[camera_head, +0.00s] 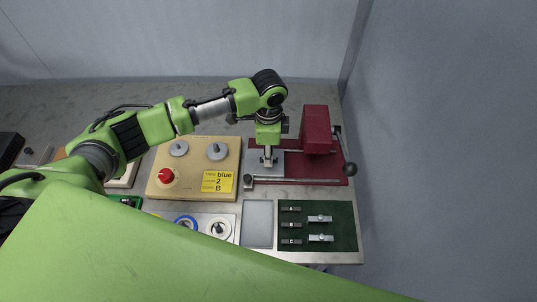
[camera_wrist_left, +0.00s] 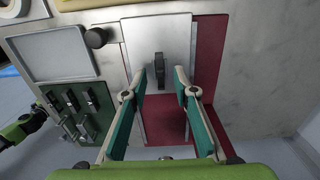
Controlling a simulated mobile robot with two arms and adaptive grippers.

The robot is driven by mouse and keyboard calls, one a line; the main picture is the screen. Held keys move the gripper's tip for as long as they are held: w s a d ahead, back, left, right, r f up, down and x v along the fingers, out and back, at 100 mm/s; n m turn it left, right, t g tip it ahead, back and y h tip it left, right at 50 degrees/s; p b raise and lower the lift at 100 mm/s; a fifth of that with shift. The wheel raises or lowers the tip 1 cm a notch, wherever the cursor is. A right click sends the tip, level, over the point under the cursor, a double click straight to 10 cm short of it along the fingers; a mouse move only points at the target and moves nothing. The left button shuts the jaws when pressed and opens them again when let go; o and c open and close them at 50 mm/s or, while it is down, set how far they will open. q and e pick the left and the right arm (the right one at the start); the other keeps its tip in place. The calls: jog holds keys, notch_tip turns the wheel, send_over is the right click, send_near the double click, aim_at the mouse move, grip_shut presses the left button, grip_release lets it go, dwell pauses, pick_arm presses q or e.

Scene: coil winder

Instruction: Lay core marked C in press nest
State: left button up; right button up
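The press (camera_head: 317,130) has a red block on a dark red base, with a grey plate (camera_head: 291,163) in front at its left. My left gripper (camera_head: 268,161) points down over this plate. In the left wrist view the left gripper (camera_wrist_left: 160,80) is open, its teal-padded fingers apart. A small dark shape (camera_wrist_left: 159,70) shows on the plate near the fingertips; I cannot tell whether it is a core or the nest slot. A dark bar marked C (camera_head: 291,241) lies on the green mat (camera_head: 345,228), below similar bars marked A and B. My right gripper is not in view.
Two silver pieces (camera_head: 320,218) lie on the green mat. An empty grey tray (camera_head: 258,222) is left of it. A beige board (camera_head: 198,150) with a red knob and a yellow card stands left of the press. A lever with a dark ball (camera_head: 350,169) is at the press's right.

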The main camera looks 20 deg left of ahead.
pick_arm(q)
notch_tip(320, 180, up, 10)
jog(key=shift+r, duration=0.25)
dwell(0.6)
